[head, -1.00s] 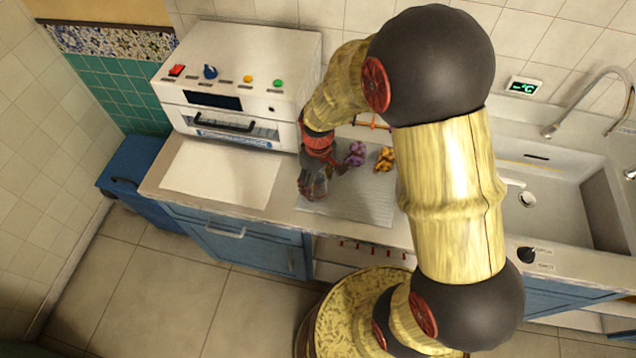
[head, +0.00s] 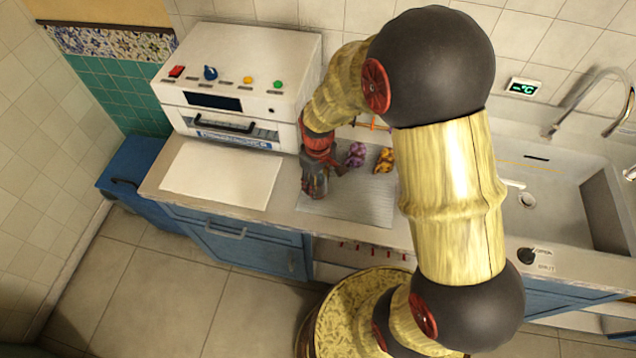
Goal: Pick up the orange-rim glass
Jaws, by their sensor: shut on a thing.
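My gripper (head: 316,186) is low over the ribbed grey mat (head: 362,205) on the counter. It is shut on a small glass (head: 318,191) that shows only in part between the dark fingers. The glass's rim is too small and too covered to make out its colour. The glass is at the mat's left side. I cannot tell whether it touches the mat or is just above it.
A purple object (head: 355,154) and an orange-yellow object (head: 384,159) stand right of my gripper. A white oven-like appliance (head: 240,85) is behind left. A bare white board (head: 220,175) lies left. The sink (head: 545,195) is at right.

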